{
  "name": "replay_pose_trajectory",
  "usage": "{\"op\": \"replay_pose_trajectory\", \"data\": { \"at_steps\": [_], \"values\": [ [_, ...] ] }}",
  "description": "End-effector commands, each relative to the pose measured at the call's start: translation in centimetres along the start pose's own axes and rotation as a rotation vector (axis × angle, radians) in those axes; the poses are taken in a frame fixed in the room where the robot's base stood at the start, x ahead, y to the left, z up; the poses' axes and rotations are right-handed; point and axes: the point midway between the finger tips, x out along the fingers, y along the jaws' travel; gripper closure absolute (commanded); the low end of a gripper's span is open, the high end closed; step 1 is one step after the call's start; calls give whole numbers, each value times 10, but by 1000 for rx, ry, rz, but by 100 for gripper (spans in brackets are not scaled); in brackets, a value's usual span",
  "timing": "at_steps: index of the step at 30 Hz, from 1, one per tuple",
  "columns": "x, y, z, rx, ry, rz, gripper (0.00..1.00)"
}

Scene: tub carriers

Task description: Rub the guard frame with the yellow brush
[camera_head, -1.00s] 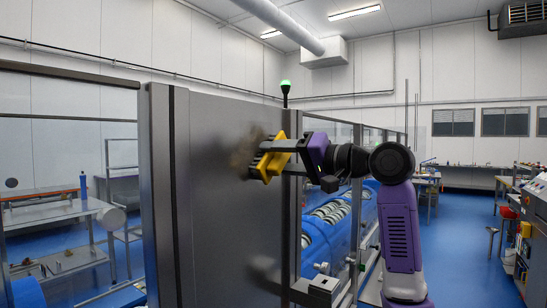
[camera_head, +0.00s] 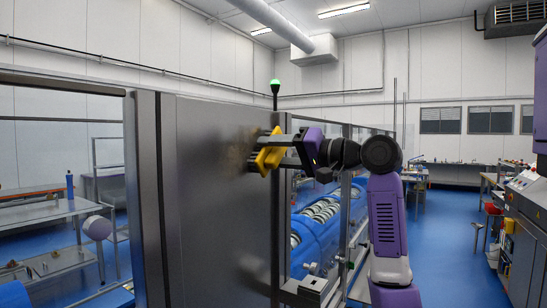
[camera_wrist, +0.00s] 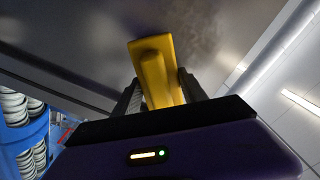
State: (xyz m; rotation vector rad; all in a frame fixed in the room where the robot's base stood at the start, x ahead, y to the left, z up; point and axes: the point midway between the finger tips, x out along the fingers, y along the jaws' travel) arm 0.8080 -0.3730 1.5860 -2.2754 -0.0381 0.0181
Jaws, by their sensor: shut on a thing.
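The yellow brush (camera_head: 270,151) is held in my gripper (camera_head: 264,152), with its bristle side toward the grey metal panel of the guard frame (camera_head: 215,215). The bristles appear to be at the panel's face, near its right edge; exact contact is hard to tell. A brownish smudge (camera_head: 236,158) shows on the panel just left of the brush. In the wrist view the brush (camera_wrist: 156,75) sits between both fingers, and a dark smudge (camera_wrist: 200,30) lies on the panel beside it.
A blue machine with rows of white tubs (camera_head: 318,215) stands behind the panel, right of it. A green-topped signal lamp (camera_head: 275,90) rises above the frame. A bench (camera_head: 45,212) is at left. Blue floor (camera_head: 445,240) is open at right.

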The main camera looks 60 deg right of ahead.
Motion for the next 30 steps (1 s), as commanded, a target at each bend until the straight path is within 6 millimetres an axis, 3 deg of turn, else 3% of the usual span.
{"op": "replay_pose_trajectory", "data": {
  "at_steps": [30],
  "values": [
    [1,-38,43,-1,-2,-3,83]
  ]
}}
